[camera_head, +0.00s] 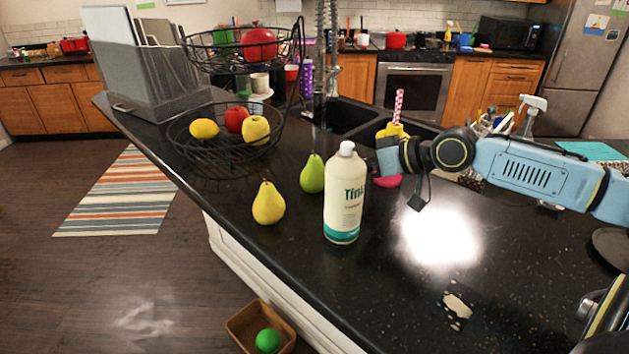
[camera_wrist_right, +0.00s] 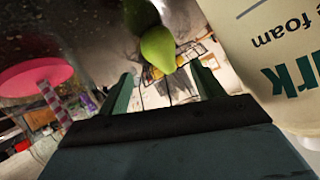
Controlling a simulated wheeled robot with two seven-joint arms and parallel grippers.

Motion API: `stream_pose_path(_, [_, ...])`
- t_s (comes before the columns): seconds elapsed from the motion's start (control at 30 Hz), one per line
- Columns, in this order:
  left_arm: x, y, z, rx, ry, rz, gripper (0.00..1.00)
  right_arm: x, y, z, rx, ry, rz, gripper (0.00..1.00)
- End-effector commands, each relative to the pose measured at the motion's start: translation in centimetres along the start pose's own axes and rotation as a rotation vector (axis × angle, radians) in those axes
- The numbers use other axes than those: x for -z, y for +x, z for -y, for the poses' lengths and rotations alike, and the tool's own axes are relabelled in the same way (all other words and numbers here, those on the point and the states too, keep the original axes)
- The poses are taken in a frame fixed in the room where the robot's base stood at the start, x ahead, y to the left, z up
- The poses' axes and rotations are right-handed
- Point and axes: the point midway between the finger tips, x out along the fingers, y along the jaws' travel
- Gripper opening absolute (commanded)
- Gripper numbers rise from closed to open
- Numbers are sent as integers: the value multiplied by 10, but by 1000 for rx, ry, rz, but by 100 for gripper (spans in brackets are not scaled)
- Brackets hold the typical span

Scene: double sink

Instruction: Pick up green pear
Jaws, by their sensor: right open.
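The green pear (camera_head: 312,174) stands upright on the black counter, just left of and behind a white bottle (camera_head: 344,200). A yellow pear (camera_head: 268,203) stands nearer the front edge. My right gripper (camera_head: 378,157) comes in from the right behind the bottle, and its fingertips are partly hidden there. In the right wrist view, my right gripper (camera_wrist_right: 161,72) is open, with the green pear (camera_wrist_right: 158,48) ahead between the fingertips and not gripped. My left gripper is out of view.
The bottle (camera_wrist_right: 290,60) is close beside the right finger in the wrist view. A pink-and-yellow brush (camera_head: 390,180) is by my right gripper. A wire fruit basket (camera_head: 230,155) stands behind left; a sink (camera_head: 345,115) lies behind. The counter's right front is mostly clear.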

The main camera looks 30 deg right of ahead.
Motion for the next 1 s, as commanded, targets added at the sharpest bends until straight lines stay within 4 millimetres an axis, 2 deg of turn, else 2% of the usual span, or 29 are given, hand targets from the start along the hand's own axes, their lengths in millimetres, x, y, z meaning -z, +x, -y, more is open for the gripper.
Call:
stream_pose_path(0.27, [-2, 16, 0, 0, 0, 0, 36, 0, 14, -1, -3, -4, -2, 66])
stream_pose_path(0.6, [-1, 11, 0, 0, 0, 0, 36, 1, 37, -2, -4, 1, -3, 66])
stream_pose_path(0.83, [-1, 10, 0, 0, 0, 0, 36, 1, 46, -1, -2, 0, -1, 66])
stream_pose_path(1.0, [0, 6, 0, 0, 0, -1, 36, 1, 66, -1, -1, 1, -3, 66])
